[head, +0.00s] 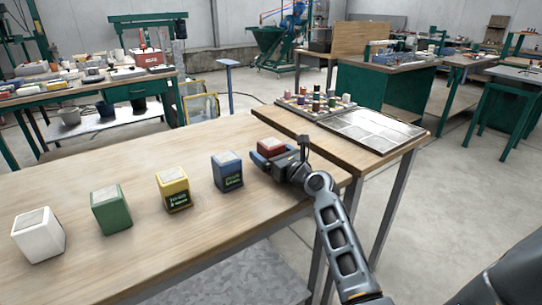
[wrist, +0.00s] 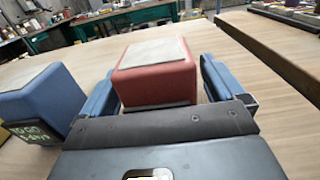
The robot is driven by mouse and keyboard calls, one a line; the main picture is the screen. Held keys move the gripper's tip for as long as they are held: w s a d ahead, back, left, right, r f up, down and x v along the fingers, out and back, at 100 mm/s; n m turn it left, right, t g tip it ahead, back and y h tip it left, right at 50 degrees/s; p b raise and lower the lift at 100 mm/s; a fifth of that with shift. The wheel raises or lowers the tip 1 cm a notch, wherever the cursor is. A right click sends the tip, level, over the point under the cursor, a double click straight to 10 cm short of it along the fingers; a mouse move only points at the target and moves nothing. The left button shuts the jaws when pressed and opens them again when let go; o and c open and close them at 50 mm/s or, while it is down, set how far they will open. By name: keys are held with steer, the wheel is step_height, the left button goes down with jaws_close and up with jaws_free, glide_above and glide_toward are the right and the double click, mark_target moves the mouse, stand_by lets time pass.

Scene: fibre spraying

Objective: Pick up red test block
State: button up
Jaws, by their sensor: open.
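The red test block (head: 271,146) stands upright on the wooden table (head: 130,165), at the right end of a row of blocks. In the wrist view the red block (wrist: 157,72) has a pale grey top and stands between the two blue fingers. My gripper (head: 268,158) is open around it, with one finger on each side. In the wrist view my gripper (wrist: 157,85) shows a narrow gap at the right of the block; contact on the left side cannot be told. The block's lower front is partly hidden by my gripper.
A blue block (head: 227,172) stands close to the left of my gripper. Yellow (head: 173,191), green (head: 111,210) and white (head: 39,235) blocks continue the row leftward. A second table (head: 400,150) with a tray of spools (head: 316,101) and a grey panel (head: 371,130) stands behind right.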

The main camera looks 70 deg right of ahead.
steer(key=c, duration=1.5)
steer(key=shift+r, duration=0.1)
